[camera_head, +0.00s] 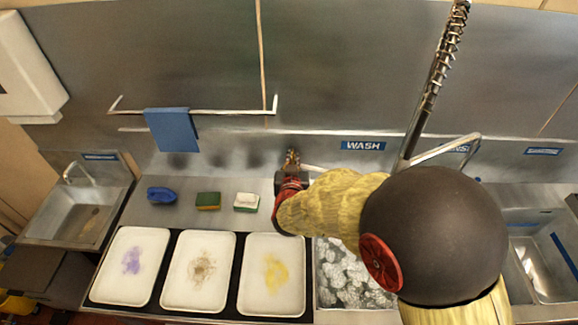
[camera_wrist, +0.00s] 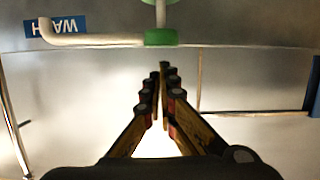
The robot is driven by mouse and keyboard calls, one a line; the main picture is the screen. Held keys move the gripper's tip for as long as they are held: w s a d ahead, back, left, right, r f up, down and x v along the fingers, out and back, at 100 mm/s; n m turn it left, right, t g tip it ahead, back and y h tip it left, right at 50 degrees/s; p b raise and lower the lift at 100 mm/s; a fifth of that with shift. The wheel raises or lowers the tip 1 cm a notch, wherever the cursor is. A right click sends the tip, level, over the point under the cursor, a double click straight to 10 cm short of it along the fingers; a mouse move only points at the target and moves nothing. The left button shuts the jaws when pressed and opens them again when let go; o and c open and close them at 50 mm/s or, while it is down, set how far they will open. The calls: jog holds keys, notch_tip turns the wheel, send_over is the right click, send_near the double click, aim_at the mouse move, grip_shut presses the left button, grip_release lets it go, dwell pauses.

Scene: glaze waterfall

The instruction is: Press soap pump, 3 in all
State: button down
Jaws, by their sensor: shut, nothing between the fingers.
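The soap pump shows in the wrist view as a green collar or head (camera_wrist: 161,37) on a pale stem, with a pale curved spout (camera_wrist: 90,39) reaching left. In the head view only a pale spout (camera_head: 314,169) shows just right of my gripper; my arm and gripper hide the rest. My gripper (camera_head: 292,158) is shut and empty, pointing at the back wall. In the wrist view its fingertips (camera_wrist: 163,70) meet just short of the green part. I cannot tell whether they touch it.
A blue item (camera_head: 161,195) and two sponges (camera_head: 208,201) (camera_head: 246,202) lie on the counter left of my gripper. Several white trays (camera_head: 130,298) line the front. A sink basin with bubbles (camera_head: 350,280) is right. A rail with a blue cloth (camera_head: 171,130) runs along the wall.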

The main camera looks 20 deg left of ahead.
jog(key=v, duration=1)
jog(key=shift+s+r, duration=0.1)
jog(key=r+p, duration=0.2)
jog(key=shift+w+d+r+p, duration=0.2)
jog(key=shift+d+r+p, duration=0.1)
jog(key=shift+r+p, duration=0.1)
dwell(0.5)
jog(key=shift+w, duration=0.1)
